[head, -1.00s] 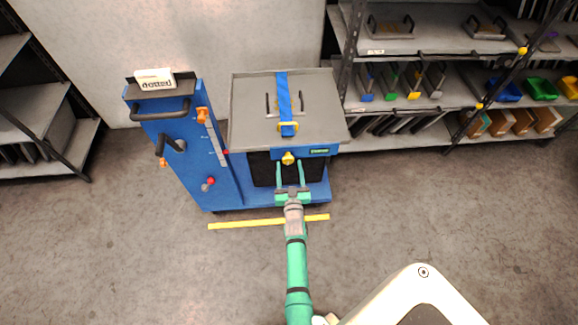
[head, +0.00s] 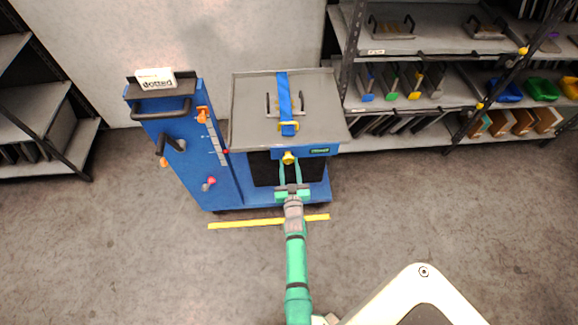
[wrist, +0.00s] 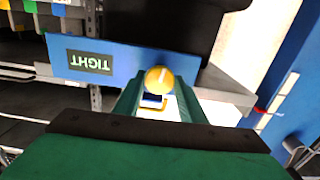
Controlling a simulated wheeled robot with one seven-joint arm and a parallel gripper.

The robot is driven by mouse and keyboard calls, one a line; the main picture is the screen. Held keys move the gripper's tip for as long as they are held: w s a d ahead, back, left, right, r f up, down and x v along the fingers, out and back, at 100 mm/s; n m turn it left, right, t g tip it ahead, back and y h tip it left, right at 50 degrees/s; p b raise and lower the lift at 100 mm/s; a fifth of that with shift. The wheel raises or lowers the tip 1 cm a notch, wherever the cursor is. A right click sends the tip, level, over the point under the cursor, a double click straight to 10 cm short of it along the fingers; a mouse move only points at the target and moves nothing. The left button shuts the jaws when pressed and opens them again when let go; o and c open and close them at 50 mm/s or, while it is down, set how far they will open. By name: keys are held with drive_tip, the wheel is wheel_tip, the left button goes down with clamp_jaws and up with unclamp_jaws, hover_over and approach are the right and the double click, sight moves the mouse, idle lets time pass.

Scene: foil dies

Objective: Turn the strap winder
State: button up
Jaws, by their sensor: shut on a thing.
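The strap winder is a yellow knob (head: 289,158) on the front edge of the blue lift cart (head: 190,150). In the wrist view the yellow knob (wrist: 159,80) sits between my fingertips, beside a dark label reading TIGHT (wrist: 89,62). My gripper (head: 290,168) reaches up from below and its green fingers are shut on the knob. A blue strap (head: 284,95) with a yellow buckle (head: 288,126) runs over a die with two dark handles on the grey cart top (head: 250,125).
Shelves with handled dies and coloured bins (head: 508,92) stand at the right. Another shelf (head: 40,100) stands at the left. A yellow floor line (head: 240,225) runs in front of the cart. Open floor lies around my arm.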

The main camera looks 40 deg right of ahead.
drive_tip(key=shift+w, duration=0.1)
drive_tip(key=n, duration=0.4)
drive_tip(key=shift+d+r, duration=0.1)
drive_tip(key=shift+d, duration=0.05)
drive_tip(key=n, duration=0.2)
drive_tip(key=shift+n, duration=0.4)
drive_tip(key=n, duration=0.6)
drive_tip(key=shift+r+n, duration=0.1)
drive_tip(key=shift+n, duration=0.2)
drive_tip(key=o, duration=1.1)
